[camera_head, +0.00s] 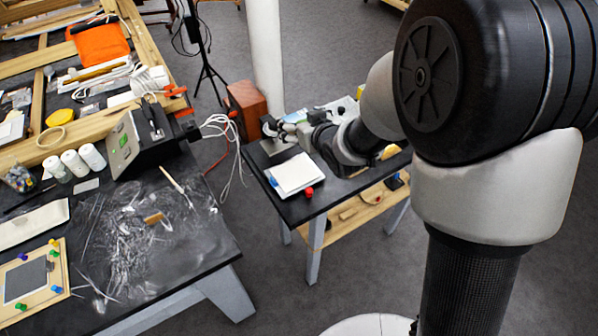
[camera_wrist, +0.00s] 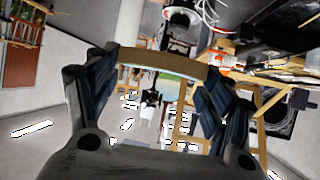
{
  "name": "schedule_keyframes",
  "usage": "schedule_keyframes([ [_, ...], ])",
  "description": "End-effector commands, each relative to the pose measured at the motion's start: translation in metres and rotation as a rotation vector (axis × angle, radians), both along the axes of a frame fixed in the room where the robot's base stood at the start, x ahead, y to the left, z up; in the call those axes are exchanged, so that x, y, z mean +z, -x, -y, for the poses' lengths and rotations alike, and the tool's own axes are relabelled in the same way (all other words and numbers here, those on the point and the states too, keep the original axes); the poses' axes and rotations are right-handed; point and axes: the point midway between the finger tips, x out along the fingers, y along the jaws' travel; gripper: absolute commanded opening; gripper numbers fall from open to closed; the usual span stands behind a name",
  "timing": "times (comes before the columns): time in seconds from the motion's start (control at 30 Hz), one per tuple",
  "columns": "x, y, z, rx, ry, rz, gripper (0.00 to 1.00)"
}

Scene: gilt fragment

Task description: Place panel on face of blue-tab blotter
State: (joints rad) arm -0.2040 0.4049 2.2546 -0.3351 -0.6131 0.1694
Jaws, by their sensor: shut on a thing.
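In the wrist view, my gripper (camera_wrist: 160,80) is shut on a thin piece with a brown edge, which I take to be the panel (camera_wrist: 160,62). It spans between the two dark fingers, and a greenish strip shows under its edge. Only this edge shows clearly. In the head view, a white blotter pad (camera_head: 294,174) lies flat on the small black table, with a blue tab (camera_head: 273,181) at its left corner and a red tab (camera_head: 309,191) at its front right corner. The pad's upper face is bare. My gripper is not clearly visible there; my arm reaches over the table behind the pad.
The small black table (camera_head: 300,212) has a lower wooden shelf (camera_head: 345,212) with small items. A larger cluttered bench (camera_head: 200,255) stands left, with white bottles (camera_head: 75,163) and a dark box (camera_head: 150,140). A floor gap separates the two. Cables hang between them.

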Motion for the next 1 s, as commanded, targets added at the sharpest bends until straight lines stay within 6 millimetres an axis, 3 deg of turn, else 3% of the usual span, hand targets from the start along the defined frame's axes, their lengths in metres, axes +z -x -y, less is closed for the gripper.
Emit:
schedule_keyframes([
  [0.5,-0.128,0.001,-0.005,0.013,0.002,-0.006,0.51],
  [0.63,-0.148,0.001,-0.005,0.014,0.002,-0.002,0.51],
  [0.87,-0.163,0.001,-0.005,0.014,0.002,-0.001,0.51],
  [1.0,-0.185,0.001,-0.005,0.013,0.001,-0.004,0.51],
])
